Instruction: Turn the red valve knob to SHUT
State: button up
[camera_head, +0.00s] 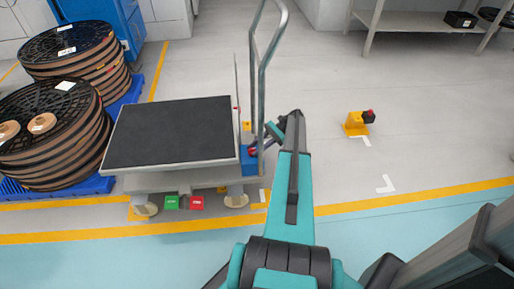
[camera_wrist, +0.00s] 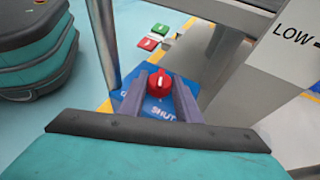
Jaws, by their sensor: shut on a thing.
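The red valve knob (camera_wrist: 158,85) sits on a blue box in the wrist view, with a small pale mark on it whose direction I cannot tell. White lettering SHUT (camera_wrist: 160,112) is on the blue face (camera_wrist: 125,97) below the knob, and another label at its left is mostly hidden. My gripper (camera_wrist: 159,77) has one grey finger on each side of the knob and is shut on it. In the head view, the blue box (camera_head: 249,168) is at the right end of a dark-topped table, and my gripper (camera_head: 267,141) reaches it from the right.
The dark-topped table (camera_head: 170,130) has a tall metal rail (camera_head: 262,75) close by my gripper. Green (camera_head: 171,202) and red (camera_head: 197,203) blocks are at its front. Cable reels (camera_head: 50,140) stand at the left. A yellow stand (camera_head: 355,124) is on open floor at the right.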

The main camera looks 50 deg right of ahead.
jog(key=shift+a, duration=0.3)
jog(key=o, duration=0.8)
jog(key=shift+d, duration=0.15)
jog(key=shift+r, duration=0.15)
